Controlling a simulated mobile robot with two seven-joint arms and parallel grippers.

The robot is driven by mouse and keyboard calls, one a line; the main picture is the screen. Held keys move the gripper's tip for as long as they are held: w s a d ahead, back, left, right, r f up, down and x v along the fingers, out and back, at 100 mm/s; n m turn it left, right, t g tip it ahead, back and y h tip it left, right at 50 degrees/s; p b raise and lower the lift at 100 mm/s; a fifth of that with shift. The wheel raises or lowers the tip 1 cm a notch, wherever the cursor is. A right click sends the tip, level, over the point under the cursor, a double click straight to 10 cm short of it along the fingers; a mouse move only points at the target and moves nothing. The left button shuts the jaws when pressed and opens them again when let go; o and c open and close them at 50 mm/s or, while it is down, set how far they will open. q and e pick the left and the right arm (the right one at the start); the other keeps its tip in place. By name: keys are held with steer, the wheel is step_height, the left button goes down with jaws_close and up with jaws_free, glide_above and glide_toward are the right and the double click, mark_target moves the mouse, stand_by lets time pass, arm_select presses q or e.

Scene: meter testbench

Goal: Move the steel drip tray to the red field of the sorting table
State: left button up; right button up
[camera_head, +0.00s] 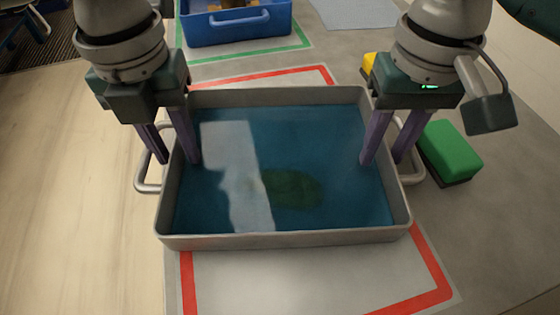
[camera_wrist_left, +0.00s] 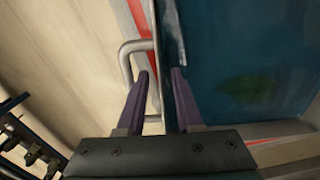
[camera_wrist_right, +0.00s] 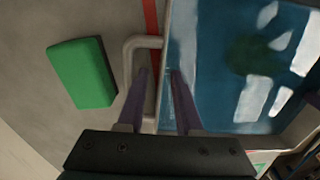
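The steel drip tray (camera_head: 285,240) is a grey rectangular pan with a bar handle on each short side and a glossy blue, liquid-looking surface inside. It lies over the red-outlined field (camera_head: 300,282), whose red border shows behind and in front. I cannot tell whether it rests on the table or is slightly raised. My left gripper (camera_head: 179,162) straddles the left wall, one finger inside and one outside by the left handle (camera_wrist_left: 128,62). My right gripper (camera_head: 383,162) straddles the right wall likewise, by the right handle (camera_wrist_right: 130,62). Both finger pairs stand apart, with gaps beside the wall.
A green block (camera_head: 450,150) lies on the table just right of the tray. A blue crate (camera_head: 237,25) stands behind, on a green-outlined field (camera_head: 210,57). A yellow object (camera_head: 368,63) is partly hidden by my right gripper. Pale floor lies left.

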steer(key=shift+r, duration=0.1)
arm_select(q)
step_height(320, 180, up, 12)
arm_select(e)
step_height(320, 180, up, 12)
stand_by(0.6)
stand_by(0.3)
